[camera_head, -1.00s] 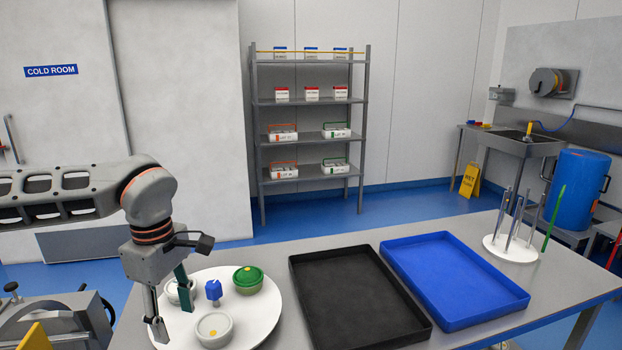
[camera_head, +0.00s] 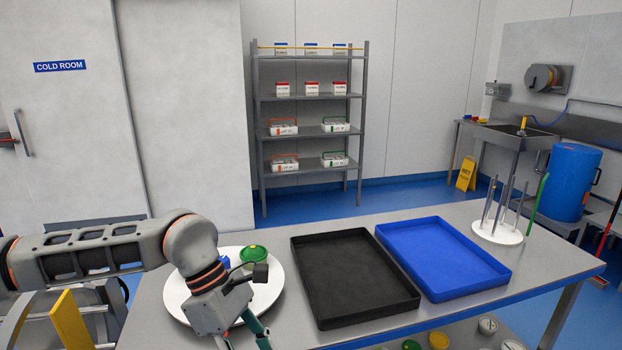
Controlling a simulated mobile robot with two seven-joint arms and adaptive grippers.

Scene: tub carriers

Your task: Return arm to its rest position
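My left arm comes in from the left, and its gripper (camera_head: 243,341) hangs low at the table's front edge, in front of the white round plate (camera_head: 273,296). Only part of its fingers shows; the tips run toward the bottom edge of the picture, so I cannot tell how far apart they are. Behind the wrist, a green-lidded tub (camera_head: 254,256) and part of a blue piece (camera_head: 224,262) show on the plate. My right gripper is not in view.
A black tray (camera_head: 352,318) and a blue tray (camera_head: 446,292) lie side by side on the table. A white rack with upright rods (camera_head: 497,232) stands at the far right. Several tubs, one yellow-lidded (camera_head: 438,340), show below the front edge. A shelf unit (camera_head: 311,98) stands behind.

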